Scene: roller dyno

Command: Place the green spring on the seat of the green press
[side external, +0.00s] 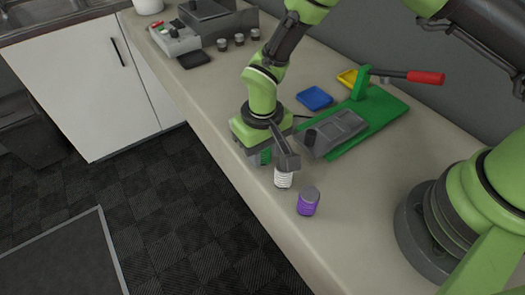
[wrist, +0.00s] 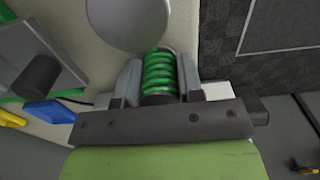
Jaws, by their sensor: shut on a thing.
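The green spring (wrist: 158,72) stands between the two fingers of my gripper (wrist: 160,82) in the wrist view, and the gripper is shut on it. In the side external view my gripper (side external: 268,150) is low over the bench near its front edge, and only a bit of the green spring (side external: 265,157) shows beneath it. The green press (side external: 384,117) lies behind and to the right, a green base with a red-handled lever. A grey block with a dark knob (side external: 334,132) is at the press's near end. I cannot tell which part is its seat.
A white spring (side external: 283,179) and a purple spring (side external: 308,203) stand close to the gripper, near the bench's front edge. A blue tray (side external: 315,98) and a yellow tray (side external: 347,78) lie behind. Small dark cylinders (side external: 238,40) and a control box (side external: 175,38) are farther back.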

